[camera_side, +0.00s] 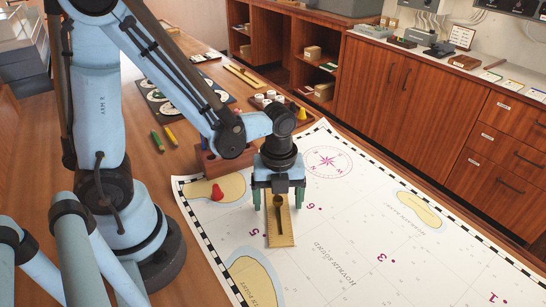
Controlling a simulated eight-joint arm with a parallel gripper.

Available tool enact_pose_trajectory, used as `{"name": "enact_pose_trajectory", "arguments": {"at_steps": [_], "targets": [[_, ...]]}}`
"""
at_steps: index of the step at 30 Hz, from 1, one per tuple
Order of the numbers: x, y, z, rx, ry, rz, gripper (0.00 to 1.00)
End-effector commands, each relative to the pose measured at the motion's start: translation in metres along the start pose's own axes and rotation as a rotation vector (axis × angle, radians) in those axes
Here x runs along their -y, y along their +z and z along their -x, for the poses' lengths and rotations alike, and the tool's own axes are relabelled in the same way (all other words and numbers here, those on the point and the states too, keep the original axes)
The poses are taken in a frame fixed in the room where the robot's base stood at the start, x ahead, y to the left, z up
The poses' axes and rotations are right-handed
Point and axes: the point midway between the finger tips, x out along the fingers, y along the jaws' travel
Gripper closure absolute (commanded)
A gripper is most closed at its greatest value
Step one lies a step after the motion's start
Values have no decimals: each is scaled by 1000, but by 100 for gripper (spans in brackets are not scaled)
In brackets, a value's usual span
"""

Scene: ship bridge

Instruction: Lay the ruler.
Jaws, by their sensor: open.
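The ruler (279,237) is a flat, yellowish strip with a dark knob or handle along its middle. It lies on, or very close above, the white sea chart (340,185), near the purple numbers 5 and 6. My gripper (278,204) points straight down over the ruler's far end. Its two greenish fingers are apart, one at each side of the ruler. I cannot tell whether the fingers touch it. The far end of the ruler is partly hidden under the gripper.
A red piece (217,192) stands on the chart left of my gripper. A wooden block (222,160) is behind the gripper. Green and yellow pencils (170,135) and a tray (284,108) of small pieces lie farther back. The chart's right part is clear.

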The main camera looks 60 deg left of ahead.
Motion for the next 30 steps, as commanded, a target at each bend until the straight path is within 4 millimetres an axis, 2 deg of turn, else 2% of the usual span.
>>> {"name": "enact_pose_trajectory", "arguments": {"at_steps": [8, 30], "targets": [[0, 0, 21, 0, 0, 0, 18], [0, 0, 109, 0, 0, 0, 18]]}}
